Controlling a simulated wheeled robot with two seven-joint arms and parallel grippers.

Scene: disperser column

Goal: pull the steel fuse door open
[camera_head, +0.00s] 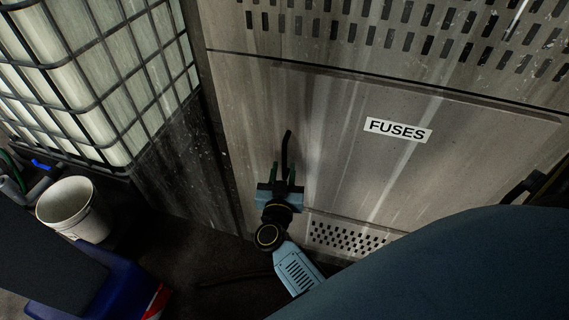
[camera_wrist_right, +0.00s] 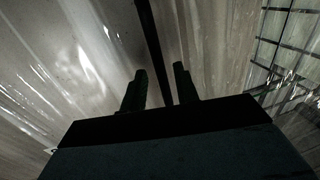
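The steel fuse door (camera_head: 340,150) is the grey, streaked panel with the white FUSES label (camera_head: 397,130) in the head view. It looks shut and flush with the cabinet. Its dark bar handle (camera_head: 287,148) stands upright near the door's left side. My right gripper (camera_head: 284,175) is at the lower part of this handle. In the right wrist view its two fingers (camera_wrist_right: 160,88) stand apart, with the handle (camera_wrist_right: 154,40) running between them. A gap shows beside the left finger; the handle looks close to the right one. My left gripper is out of view.
A caged white tank (camera_head: 100,80) stands at the left, with a white bucket (camera_head: 72,208) and a blue container (camera_head: 95,285) below it. A perforated vent (camera_head: 345,238) is below the door and a slotted panel (camera_head: 400,25) above. Dark floor lies beneath.

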